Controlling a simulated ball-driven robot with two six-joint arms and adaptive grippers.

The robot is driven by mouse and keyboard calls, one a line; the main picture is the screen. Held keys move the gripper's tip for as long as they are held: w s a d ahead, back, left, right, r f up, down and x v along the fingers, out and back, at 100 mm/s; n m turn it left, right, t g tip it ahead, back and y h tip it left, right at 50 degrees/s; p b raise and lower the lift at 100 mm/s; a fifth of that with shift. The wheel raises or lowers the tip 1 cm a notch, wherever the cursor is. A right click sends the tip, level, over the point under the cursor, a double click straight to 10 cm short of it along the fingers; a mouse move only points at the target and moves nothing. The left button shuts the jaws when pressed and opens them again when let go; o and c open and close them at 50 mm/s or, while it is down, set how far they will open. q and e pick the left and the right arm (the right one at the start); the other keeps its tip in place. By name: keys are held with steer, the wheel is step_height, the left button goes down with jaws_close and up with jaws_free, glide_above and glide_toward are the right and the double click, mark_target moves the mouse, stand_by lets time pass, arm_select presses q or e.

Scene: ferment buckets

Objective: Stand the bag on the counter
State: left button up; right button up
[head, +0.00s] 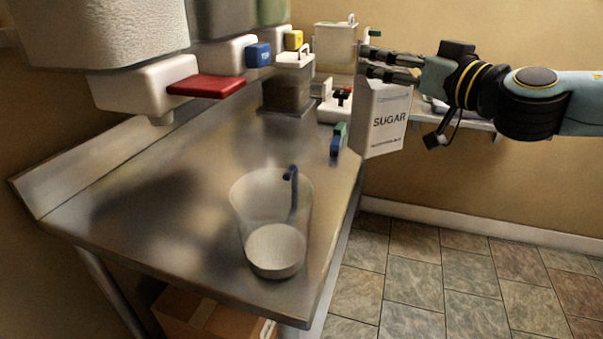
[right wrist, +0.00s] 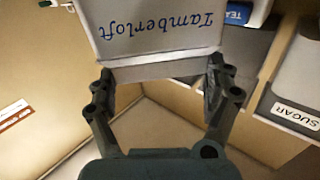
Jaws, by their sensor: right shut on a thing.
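In the right wrist view the bag (right wrist: 155,38), printed Tamberloft upside down, sits between the two fingers of my right gripper (right wrist: 163,80). The fingers are shut on it. I cannot tell how high the bag's bottom is relative to the counter top. My left gripper is not in view.
A red-tapped dispenser (head: 150,85) overhangs the left. The counter's middle is bare.

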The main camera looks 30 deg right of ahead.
mark_target(358, 78)
steer(key=shift+w+a+f+b, duration=0.15)
steer(key=shift+a+f+b, duration=0.05)
steer(key=shift+a+b, duration=0.15)
steer(key=w+a+f+b, duration=0.1)
steer(key=w+b, duration=0.1)
steer(key=b, duration=0.1)
steer(key=w+a+f+b, duration=0.1)
steer(key=f+b, duration=0.1)
steer(key=b, duration=0.1)
steer(key=shift+w+a+b, duration=0.3)
steer(key=shift+w+a, duration=0.1)
steer(key=w+a+f, duration=0.1)
steer(key=f, duration=0.1)
steer(key=w+a+f+b, duration=0.1)
steer(key=w+f, duration=0.1)
steer(key=f, duration=0.1)
steer(key=w+a+f+b, duration=0.1)
steer(key=w+a+f, duration=0.1)
steer(key=shift+w+f, duration=0.1)
steer(key=shift+f, duration=0.2)
steer(key=o, duration=1.5)
steer(key=shift+f, duration=0.1)
